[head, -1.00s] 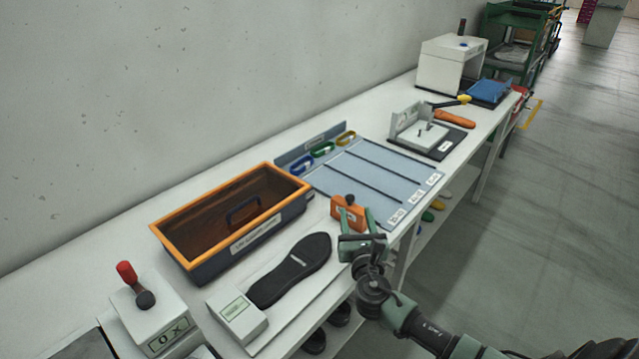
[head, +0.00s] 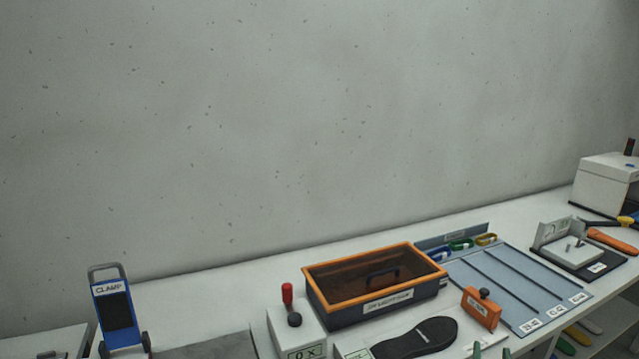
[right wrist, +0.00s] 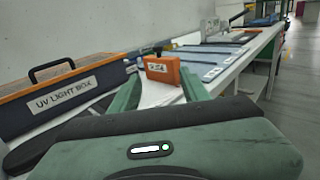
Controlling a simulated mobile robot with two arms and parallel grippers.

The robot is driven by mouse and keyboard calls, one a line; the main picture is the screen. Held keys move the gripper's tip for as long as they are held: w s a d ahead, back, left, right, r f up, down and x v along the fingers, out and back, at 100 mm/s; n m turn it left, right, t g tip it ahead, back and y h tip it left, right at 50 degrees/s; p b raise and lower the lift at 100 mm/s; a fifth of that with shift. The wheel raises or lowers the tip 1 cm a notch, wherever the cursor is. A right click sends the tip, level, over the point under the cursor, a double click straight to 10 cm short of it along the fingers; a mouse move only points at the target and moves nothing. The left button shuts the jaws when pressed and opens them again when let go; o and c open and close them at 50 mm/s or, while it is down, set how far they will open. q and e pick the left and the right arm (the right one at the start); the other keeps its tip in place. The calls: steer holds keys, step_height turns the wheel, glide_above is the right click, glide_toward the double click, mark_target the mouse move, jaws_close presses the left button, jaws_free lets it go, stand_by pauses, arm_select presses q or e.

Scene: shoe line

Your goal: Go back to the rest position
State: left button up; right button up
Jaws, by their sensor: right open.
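My right gripper (right wrist: 160,90) is open, its two green fingers spread apart with nothing held between them. In the head view only its green fingertips (head: 491,352) show at the bottom edge, just below an orange block (head: 481,308) with a dark knob. In the right wrist view the orange block (right wrist: 162,69) stands upright on the table beyond the fingertips, apart from them. A black shoe sole (head: 415,338) lies on the table to the left of the fingertips in the head view. My left gripper is not in view.
An orange-rimmed UV light box (head: 375,306) stands behind the sole. A white box with a red lever (head: 290,327) is left of it. A blue clamp device (head: 118,314) stands farther left. A blue-grey sorting board (head: 510,285) lies right. The wall (head: 300,130) runs behind the table.

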steer(key=s+a+f+m+g+y, duration=0.1)
steer(key=s+a+f+m+g, duration=0.25)
steer(key=s+m, duration=0.5)
steer(key=s+a+f+m+g, duration=0.2)
steer(key=s+f+m+g, duration=0.25)
steer(key=s+m, duration=0.35)
steer(key=s+a+f+m+g+y, duration=0.1)
steer(key=s+a+m+g+y, duration=0.2)
steer(key=s+a+m, duration=0.4)
steer(key=s+a+f+m+g+y, duration=0.1)
steer(key=s+a+m+g+y, duration=0.2)
steer(key=s+m, duration=0.5)
steer(key=s+a+f+n, duration=0.1)
steer(key=s+f+n, duration=0.15)
steer(key=f, duration=2.35)
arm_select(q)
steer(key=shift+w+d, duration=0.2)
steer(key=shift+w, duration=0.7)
arm_select(e)
steer(key=s+d+f+g, duration=0.1)
steer(key=s+d+f, duration=0.1)
steer(key=s+f, duration=1.4)
steer(key=shift+s+d+g, duration=0.3)
steer(key=shift+s, duration=0.55)
